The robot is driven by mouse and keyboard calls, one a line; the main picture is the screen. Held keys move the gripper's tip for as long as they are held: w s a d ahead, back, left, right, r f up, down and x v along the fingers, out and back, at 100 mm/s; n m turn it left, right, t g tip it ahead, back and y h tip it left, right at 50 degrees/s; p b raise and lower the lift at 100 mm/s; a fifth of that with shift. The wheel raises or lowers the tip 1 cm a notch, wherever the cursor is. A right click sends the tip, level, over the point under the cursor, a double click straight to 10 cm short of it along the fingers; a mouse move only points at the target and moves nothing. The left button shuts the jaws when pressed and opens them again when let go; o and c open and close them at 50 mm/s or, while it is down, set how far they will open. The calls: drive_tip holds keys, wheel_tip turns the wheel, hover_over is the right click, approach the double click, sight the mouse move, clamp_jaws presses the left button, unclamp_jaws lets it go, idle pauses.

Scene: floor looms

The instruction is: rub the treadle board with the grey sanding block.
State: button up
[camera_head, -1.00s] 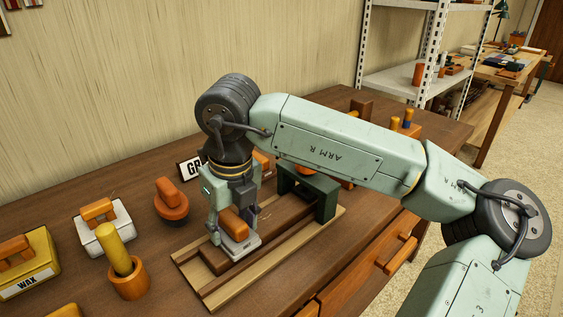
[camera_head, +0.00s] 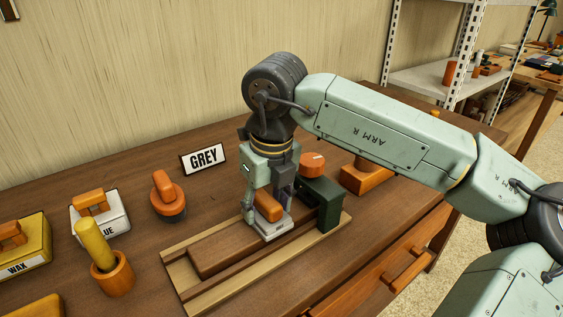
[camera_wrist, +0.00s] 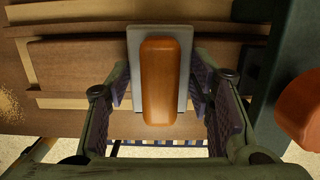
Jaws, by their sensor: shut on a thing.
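The grey sanding block (camera_head: 272,229) has a flat grey base and an orange handle. My gripper (camera_head: 267,213) is shut on it, with a finger on each side of the handle. In the wrist view the block (camera_wrist: 187,70) lies between the fingers of my gripper (camera_wrist: 165,108). The treadle board (camera_head: 222,253) is a brown plank in a pale wooden frame on the bench. The block is over the board's far right part, close to the dark green stand. It seems to rest on the board. Some of the board is hidden behind the block and gripper.
The dark green stand (camera_head: 325,200) with an orange knob is close to the right of my gripper. A GREY sign (camera_head: 204,159) stands behind. Orange-handled blocks, a white box (camera_head: 104,222), a yellow WAX box (camera_head: 24,252) and an orange cup (camera_head: 115,275) stand at left.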

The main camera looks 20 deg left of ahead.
drive_tip(key=shift+w+d, duration=0.2)
drive_tip(key=shift+w, duration=0.15)
drive_tip(key=shift+r+p, duration=2.3)
drive_tip(key=shift+r, duration=1.8)
